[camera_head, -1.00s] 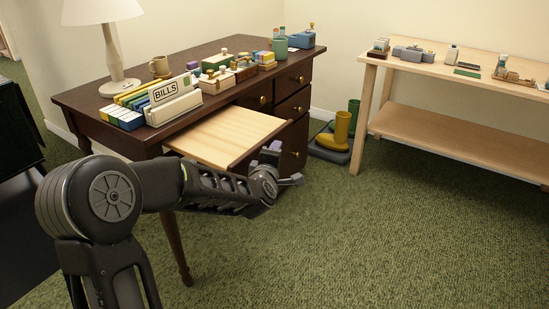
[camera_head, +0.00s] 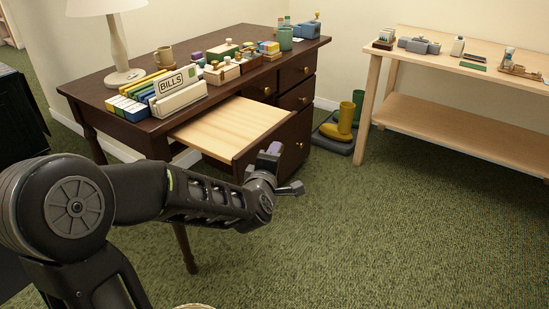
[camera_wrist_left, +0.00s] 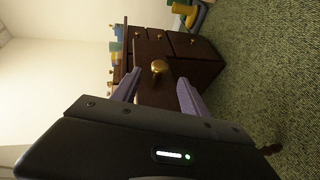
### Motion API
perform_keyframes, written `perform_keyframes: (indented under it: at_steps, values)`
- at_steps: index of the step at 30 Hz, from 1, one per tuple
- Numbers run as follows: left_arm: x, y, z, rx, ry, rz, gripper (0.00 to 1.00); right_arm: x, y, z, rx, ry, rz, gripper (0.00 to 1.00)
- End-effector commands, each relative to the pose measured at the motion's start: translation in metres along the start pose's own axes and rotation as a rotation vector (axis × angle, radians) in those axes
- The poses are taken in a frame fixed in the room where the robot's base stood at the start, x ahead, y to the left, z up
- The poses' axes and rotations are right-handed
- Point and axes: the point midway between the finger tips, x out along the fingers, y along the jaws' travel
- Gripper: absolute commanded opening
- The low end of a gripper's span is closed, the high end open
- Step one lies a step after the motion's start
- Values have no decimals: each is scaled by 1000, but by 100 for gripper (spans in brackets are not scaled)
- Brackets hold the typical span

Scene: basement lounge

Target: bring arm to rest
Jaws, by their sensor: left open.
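My left arm (camera_head: 205,200) reaches in from the left, in front of the dark desk (camera_head: 75,92). My left gripper (camera_head: 284,170) is open and empty, just off the front of the pulled-out drawer (camera_head: 230,122). The drawer has a pale, empty-looking bottom. In the left wrist view, the two purple-grey fingers (camera_wrist_left: 158,88) stand apart. A brass knob (camera_wrist_left: 158,67) on a dark drawer front shows beyond and between them, not gripped. My right gripper is not in view.
On the desk are a lamp (camera_head: 120,45), a mug (camera_head: 163,56), a BILLS file holder (camera_head: 180,94) and several small boxes. A pale workbench (camera_head: 450,115) is at right. The green carpet in front is clear.

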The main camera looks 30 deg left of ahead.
Motion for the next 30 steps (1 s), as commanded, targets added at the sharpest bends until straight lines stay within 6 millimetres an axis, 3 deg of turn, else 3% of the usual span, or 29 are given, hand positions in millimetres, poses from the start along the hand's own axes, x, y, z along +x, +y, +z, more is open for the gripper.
perform_keyframes:
  at_steps: [10,14,15,17,23,27,30]
  values:
    - [0,0,0,28,-2,-2,52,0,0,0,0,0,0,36]
    - [-1,-8,10,176,-41,-23,52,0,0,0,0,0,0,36]
    - [-1,-18,14,262,-70,-42,52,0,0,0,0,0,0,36]
    - [0,-50,27,390,-133,-98,52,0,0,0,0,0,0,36]
    - [-20,-185,93,733,-447,-278,52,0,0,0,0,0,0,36]
    - [-64,-283,138,917,-711,-381,52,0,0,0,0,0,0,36]
    - [-104,-340,160,1007,-882,-436,52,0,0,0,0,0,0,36]
